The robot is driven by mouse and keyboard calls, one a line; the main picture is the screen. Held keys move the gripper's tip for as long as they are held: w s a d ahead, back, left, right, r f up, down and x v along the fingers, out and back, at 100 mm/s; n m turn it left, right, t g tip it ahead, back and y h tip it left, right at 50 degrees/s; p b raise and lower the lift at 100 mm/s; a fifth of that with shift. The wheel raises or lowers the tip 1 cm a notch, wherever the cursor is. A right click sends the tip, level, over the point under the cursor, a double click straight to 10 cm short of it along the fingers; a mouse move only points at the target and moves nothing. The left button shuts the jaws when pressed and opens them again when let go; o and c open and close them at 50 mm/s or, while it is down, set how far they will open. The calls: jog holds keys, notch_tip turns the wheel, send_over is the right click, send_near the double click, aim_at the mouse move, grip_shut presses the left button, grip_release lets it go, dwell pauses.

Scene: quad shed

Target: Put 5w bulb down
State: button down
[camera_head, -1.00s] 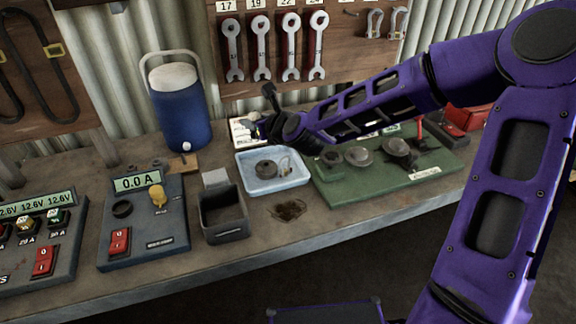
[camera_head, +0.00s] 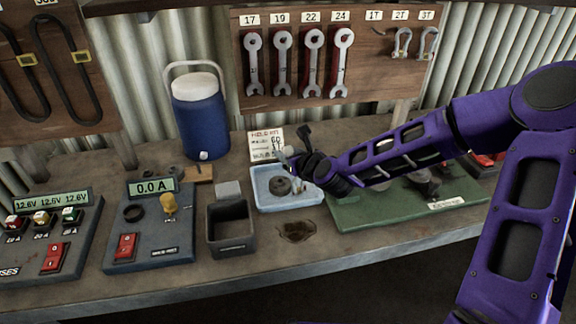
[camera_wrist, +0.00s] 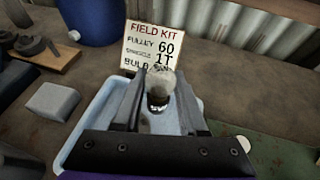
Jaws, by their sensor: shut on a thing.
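My gripper (camera_wrist: 160,84) is shut on the bulb (camera_wrist: 160,90), which shows between the two fingers in the wrist view with its clear, rounded glass upward. In the head view my gripper (camera_head: 288,160) is low over the back of the light-blue tray (camera_head: 262,205). The tray also shows beneath the fingers in the wrist view (camera_wrist: 84,140). A dark round pulley (camera_head: 279,186) lies in the tray, with a small metal piece beside it partly hidden by my gripper. I cannot tell whether the bulb touches the tray.
A "FIELD KIT" card (camera_wrist: 150,42) stands just behind the tray. A dark open bin (camera_head: 231,235) is left of the tray, and a green board (camera_head: 375,218) with fittings is at right. A blue cooler (camera_head: 200,125) stands at back left. A dark stain (camera_head: 297,231) marks the bench in front.

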jog(key=shift+f, duration=1.85)
jog(key=shift+f, duration=0.1)
jog(key=shift+f, duration=0.15)
jog(key=shift+c, duration=2.3)
grip_release()
jog(key=shift+r, duration=0.25)
jog(key=shift+s+d+r, duration=0.1)
jog(key=shift+s+d, duration=0.05)
jog(key=v, duration=1.1)
jog(key=shift+s+r, duration=0.15)
jog(key=shift+s, duration=0.15)
